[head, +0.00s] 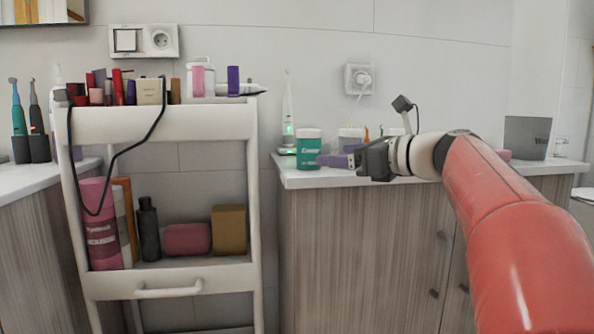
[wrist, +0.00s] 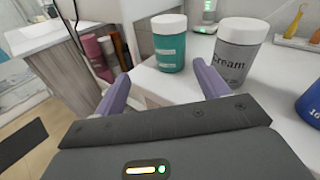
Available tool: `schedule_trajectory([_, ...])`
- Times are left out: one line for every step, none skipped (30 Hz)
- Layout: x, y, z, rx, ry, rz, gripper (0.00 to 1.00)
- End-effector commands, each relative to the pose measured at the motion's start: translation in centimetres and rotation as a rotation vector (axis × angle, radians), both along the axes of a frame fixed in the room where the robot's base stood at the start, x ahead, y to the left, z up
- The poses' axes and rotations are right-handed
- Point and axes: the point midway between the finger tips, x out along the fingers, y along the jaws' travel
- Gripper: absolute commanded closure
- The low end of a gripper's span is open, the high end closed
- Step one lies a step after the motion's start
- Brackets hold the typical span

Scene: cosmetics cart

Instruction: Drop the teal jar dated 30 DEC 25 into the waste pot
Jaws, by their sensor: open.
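The teal jar (head: 308,148) with a white lid stands upright near the left front corner of the right counter. It also shows in the wrist view (wrist: 170,48), ahead of and between my fingertips. Its label is too small to read a date. My gripper (head: 326,160) is open and empty, its purple fingers pointing at the jar from the right; in the wrist view the fingers (wrist: 160,72) are apart, short of the jar.
A grey cream jar (wrist: 239,50) with a white lid stands close right of the teal jar. A dark blue item (wrist: 309,108) is at the wrist view's right edge. An electric toothbrush (head: 288,120) stands behind. A white cart (head: 165,122) with cosmetics stands left.

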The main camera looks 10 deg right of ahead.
Motion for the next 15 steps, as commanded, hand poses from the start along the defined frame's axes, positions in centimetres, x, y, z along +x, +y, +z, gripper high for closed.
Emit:
schedule_trajectory([0.6, -0.9, 0.2, 0.068, 0.003, -0.006, 0.26])
schedule_trajectory([0.8, -1.1, 0.6, 0.101, 0.006, -0.005, 0.26])
schedule_trajectory([1.0, -1.3, 1.0, 0.132, 0.007, -0.004, 0.26])
schedule_trajectory([1.2, -1.4, 1.2, 0.149, 0.009, -0.003, 0.26])
schedule_trajectory([1.5, -1.3, 1.4, 0.160, 0.010, -0.002, 0.26])
schedule_trajectory([1.9, -1.0, 1.5, 0.167, 0.011, -0.001, 0.26])
schedule_trajectory([2.2, -0.7, 1.6, 0.169, 0.011, 0.000, 0.26])
schedule_trajectory([2.6, -0.4, 1.6, 0.169, 0.011, 0.001, 0.26])
schedule_trajectory([3.2, 0.1, 1.6, 0.168, 0.010, 0.001, 0.26])
schedule_trajectory([3.6, 0.4, 1.6, 0.167, 0.011, 0.001, 0.26])
schedule_trajectory([4.0, 0.7, 1.6, 0.167, 0.012, 0.001, 0.26])
schedule_trajectory([4.5, 1.1, 1.6, 0.166, 0.011, 0.000, 0.26])
schedule_trajectory([4.8, 1.4, 1.6, 0.166, 0.011, 0.000, 0.26])
schedule_trajectory([5.1, 1.6, 1.6, 0.166, 0.011, 0.000, 0.26])
schedule_trajectory([5.4, 1.9, 1.6, 0.166, 0.011, 0.000, 0.26])
